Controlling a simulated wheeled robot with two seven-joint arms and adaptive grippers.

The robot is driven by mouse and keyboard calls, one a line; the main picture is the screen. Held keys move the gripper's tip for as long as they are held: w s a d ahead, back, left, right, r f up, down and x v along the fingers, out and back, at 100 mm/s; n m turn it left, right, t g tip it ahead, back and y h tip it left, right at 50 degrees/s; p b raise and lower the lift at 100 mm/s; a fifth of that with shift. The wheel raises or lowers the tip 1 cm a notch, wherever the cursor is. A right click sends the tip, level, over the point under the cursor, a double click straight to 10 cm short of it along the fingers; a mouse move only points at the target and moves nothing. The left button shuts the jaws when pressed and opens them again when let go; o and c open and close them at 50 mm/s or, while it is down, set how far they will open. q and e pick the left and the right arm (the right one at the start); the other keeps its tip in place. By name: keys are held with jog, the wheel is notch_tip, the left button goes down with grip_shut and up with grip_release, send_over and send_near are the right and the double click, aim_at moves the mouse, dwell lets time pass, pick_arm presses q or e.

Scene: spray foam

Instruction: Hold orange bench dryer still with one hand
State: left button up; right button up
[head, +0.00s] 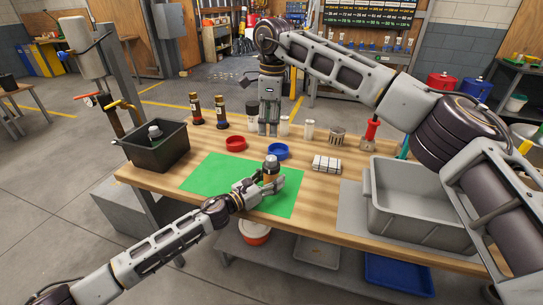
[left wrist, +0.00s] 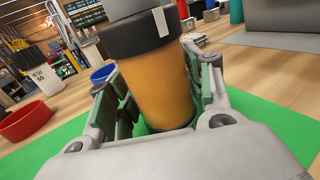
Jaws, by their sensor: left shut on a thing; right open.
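The orange bench dryer (head: 271,172) stands upright on the green mat (head: 215,175). It has an orange body, a black collar and a grey top. In the left wrist view the dryer (left wrist: 158,95) fills the middle, with its top cut off by the frame edge. My left gripper (head: 274,181) is shut around the dryer's orange body, with one finger on either side of it. My right gripper (head: 268,130) is open and points down near the table's back edge, beyond the dryer and apart from it.
A red dish (head: 235,143) and a blue dish (head: 278,151) sit behind the dryer. A black bin (head: 155,150) stands at left and a grey tub (head: 408,204) at right. White blocks (head: 326,164) lie right of the mat. Bottles and cups line the back edge.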

aim_at(272, 158)
jog(key=n, duration=1.1)
jog(key=shift+d, duration=0.35)
jog(key=shift+f, duration=0.2)
jog(key=shift+a+f, duration=0.1)
jog(key=shift+f, duration=5.7)
jog(key=shift+c, duration=0.5)
jog(key=c, duration=1)
